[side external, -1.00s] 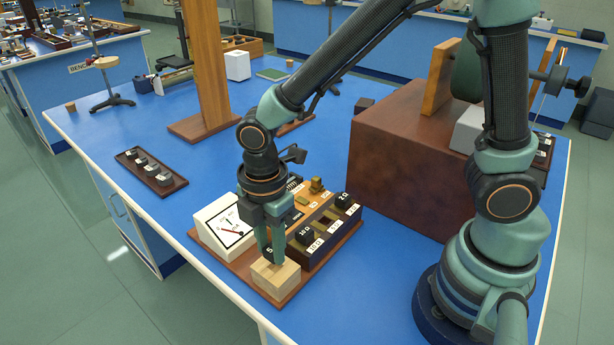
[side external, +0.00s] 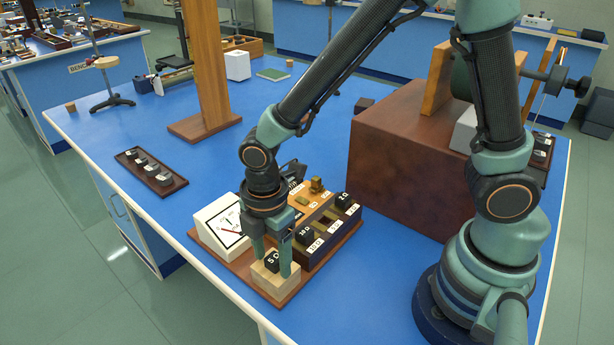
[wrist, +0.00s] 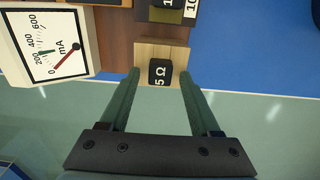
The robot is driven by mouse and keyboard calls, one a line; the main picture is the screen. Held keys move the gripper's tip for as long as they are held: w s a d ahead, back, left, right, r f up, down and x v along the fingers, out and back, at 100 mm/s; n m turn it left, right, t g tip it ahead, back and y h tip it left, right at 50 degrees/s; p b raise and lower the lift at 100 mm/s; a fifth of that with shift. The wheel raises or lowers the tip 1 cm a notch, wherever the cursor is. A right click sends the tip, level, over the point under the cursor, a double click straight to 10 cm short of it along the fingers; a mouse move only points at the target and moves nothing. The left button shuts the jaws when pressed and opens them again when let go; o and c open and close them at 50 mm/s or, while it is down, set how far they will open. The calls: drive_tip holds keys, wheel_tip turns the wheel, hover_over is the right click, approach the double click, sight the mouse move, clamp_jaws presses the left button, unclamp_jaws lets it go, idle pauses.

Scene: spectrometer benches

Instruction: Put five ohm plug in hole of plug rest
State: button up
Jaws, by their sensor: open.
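The five ohm plug (side external: 272,262), a black block marked 5 Ω, stands upright on the pale wooden plug rest (side external: 272,284). My gripper (side external: 271,265) is open, with one finger on each side of the plug. In the wrist view a gap shows between the plug and each finger.
A white milliammeter (side external: 222,228) stands left of the rest on the brown baseboard. A dark resistance box (side external: 320,246) with more black plugs lies behind and to the right. A tray of plugs (side external: 151,172) lies far left. A large brown block (side external: 400,160) stands at right.

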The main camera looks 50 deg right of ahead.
sight(271, 260)
wheel_tip(271, 260, up, 12)
drive_tip(key=f, duration=0.1)
drive_tip(key=d+r+m+t, duration=0.2)
drive_tip(key=d+r+m, duration=0.1)
drive_tip(key=d+m, duration=0.5)
drive_tip(key=s+d+r+m+t, duration=0.1)
drive_tip(key=d+r+m+t, duration=0.2)
drive_tip(key=d+m, duration=0.5)
drive_tip(key=shift+s+d+r+m+t, duration=0.3)
drive_tip(key=shift+r+m, duration=0.5)
drive_tip(key=shift+m, duration=0.2)
